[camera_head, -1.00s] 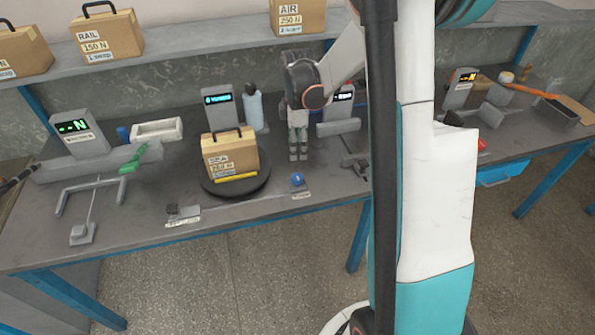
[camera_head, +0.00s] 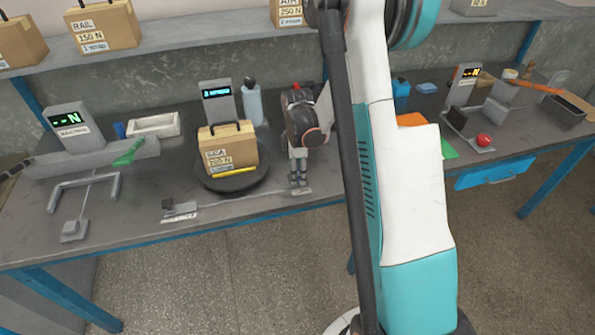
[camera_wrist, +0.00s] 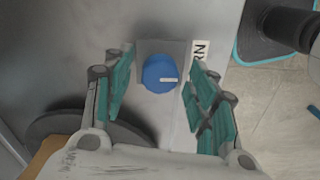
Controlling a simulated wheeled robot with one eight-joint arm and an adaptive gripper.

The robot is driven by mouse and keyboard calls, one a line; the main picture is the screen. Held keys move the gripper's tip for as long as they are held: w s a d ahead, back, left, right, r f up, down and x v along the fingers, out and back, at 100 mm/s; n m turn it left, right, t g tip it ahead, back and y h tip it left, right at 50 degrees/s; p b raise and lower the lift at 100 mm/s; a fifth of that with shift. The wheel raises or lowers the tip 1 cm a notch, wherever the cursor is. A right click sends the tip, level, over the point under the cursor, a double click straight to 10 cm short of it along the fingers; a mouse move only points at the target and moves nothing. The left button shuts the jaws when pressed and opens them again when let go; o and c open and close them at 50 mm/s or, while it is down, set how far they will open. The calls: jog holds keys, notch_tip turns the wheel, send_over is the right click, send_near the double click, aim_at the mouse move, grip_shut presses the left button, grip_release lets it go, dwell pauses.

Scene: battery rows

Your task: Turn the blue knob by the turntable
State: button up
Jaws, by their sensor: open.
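The blue knob (camera_wrist: 160,73) is a round cap with a pale mark, set on a grey plate (camera_wrist: 184,125) on the bench. In the wrist view it lies between the two teal-padded fingers of my gripper (camera_wrist: 158,88), which are open and apart from it on both sides. In the head view my gripper (camera_head: 299,183) points down over the knob's place and hides the knob. The dark round turntable (camera_head: 232,184) is left of my gripper and carries a cardboard case (camera_head: 230,152) with a handle. The turntable's edge also shows at lower left in the wrist view (camera_wrist: 60,124).
A small display (camera_head: 217,100) and a pale bottle (camera_head: 253,105) stand behind the turntable. A small switch box (camera_head: 180,208) lies near the front edge. A green-handled item (camera_head: 128,153) and a white tray (camera_head: 154,125) are at left. A red button (camera_head: 484,140) is at right.

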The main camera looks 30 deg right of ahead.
jog(key=c, duration=1.1)
jog(key=shift+m, duration=0.3)
